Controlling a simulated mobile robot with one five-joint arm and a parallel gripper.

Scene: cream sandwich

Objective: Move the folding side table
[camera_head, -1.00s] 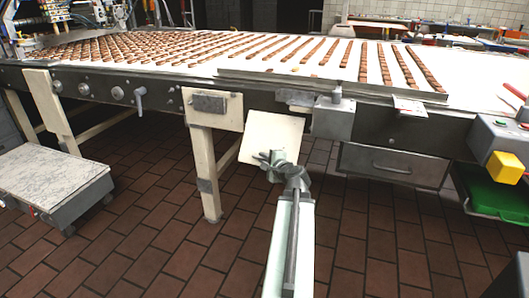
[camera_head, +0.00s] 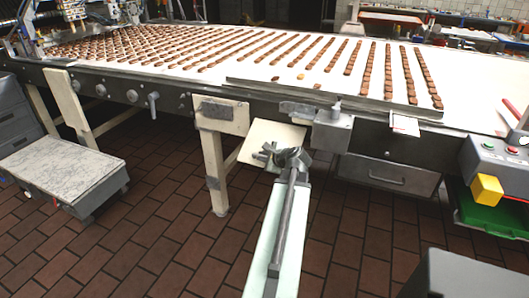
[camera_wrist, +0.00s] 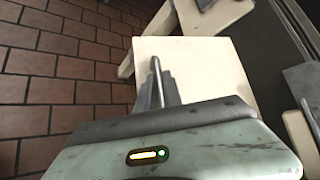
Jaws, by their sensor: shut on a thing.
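The folding side table is a plain cream panel (camera_head: 275,132) at the side of the long conveyor, below its edge. It is tilted, its lower edge toward me. In the wrist view the panel (camera_wrist: 205,65) fills the upper middle. My gripper (camera_head: 265,154) is at the panel's near lower edge, shut on it. In the wrist view its grey fingers (camera_wrist: 157,88) overlap the panel's near left part, and the wrist body hides the near edge. The hinge side of the panel cannot be made out.
The conveyor (camera_head: 195,75) carries rows of brown biscuits. A cream leg (camera_head: 215,170) stands just left of the panel. A grey metal box (camera_head: 332,130) and drawer (camera_head: 390,172) are to its right. A low grey cart (camera_head: 62,168) stands left. The tiled floor between is clear.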

